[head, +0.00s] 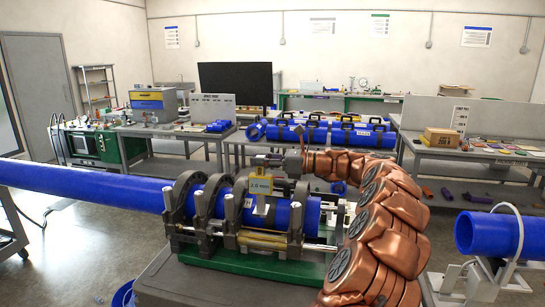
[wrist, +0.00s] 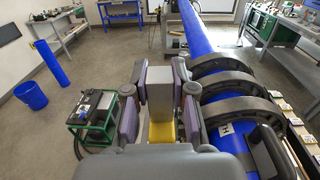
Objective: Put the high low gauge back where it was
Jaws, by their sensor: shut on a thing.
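The high low gauge (head: 260,186) is a small grey and yellow piece with a "2.0 mm" marking in the head view. It appears in front of the blue pipe held in the clamp machine (head: 230,215). My gripper (head: 268,161) is at its top, at the end of my copper arm. In the wrist view my gripper (wrist: 160,108) has its purple-grey fingers shut on the gauge (wrist: 161,88), whose grey block and yellow part show between them. The gauge's lower end is hidden by the gripper body. I cannot tell whether it touches the pipe.
The long blue pipe (head: 90,182) runs left from the clamp rings. A second blue pipe (head: 490,234) lies on a stand at right. A grey bench (head: 460,152) with a cardboard box (head: 440,137) is behind. The wrist view shows a green-framed unit (wrist: 95,115) and open floor.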

